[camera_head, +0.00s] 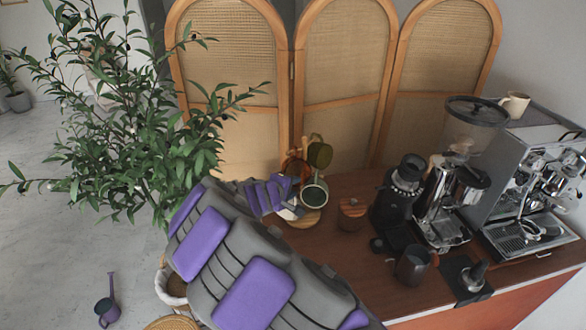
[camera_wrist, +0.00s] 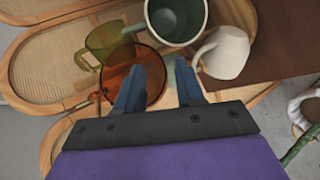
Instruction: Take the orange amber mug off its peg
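The orange amber mug (camera_wrist: 119,77) is see-through and hangs at the mug tree, with its opening towards the wrist camera. In the head view the amber mug (camera_head: 292,163) shows only in part, behind my gripper (camera_head: 288,186). In the wrist view my gripper (camera_wrist: 161,66) is open, its two blue fingers apart. The left finger overlaps the amber mug and the right finger lies just beyond its right side. I cannot tell whether either finger touches it. The mug tree's wooden post (camera_head: 305,146) shows in the head view; the amber mug's peg is hidden.
An olive glass mug (camera_wrist: 108,42), a dark green mug (camera_wrist: 176,39) and a cream mug (camera_wrist: 226,53) crowd around the amber mug. A lidded wooden jar (camera_head: 352,212), grinder (camera_head: 397,198) and espresso machine (camera_head: 535,165) stand to the right. Rattan screens (camera_head: 345,85) stand behind.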

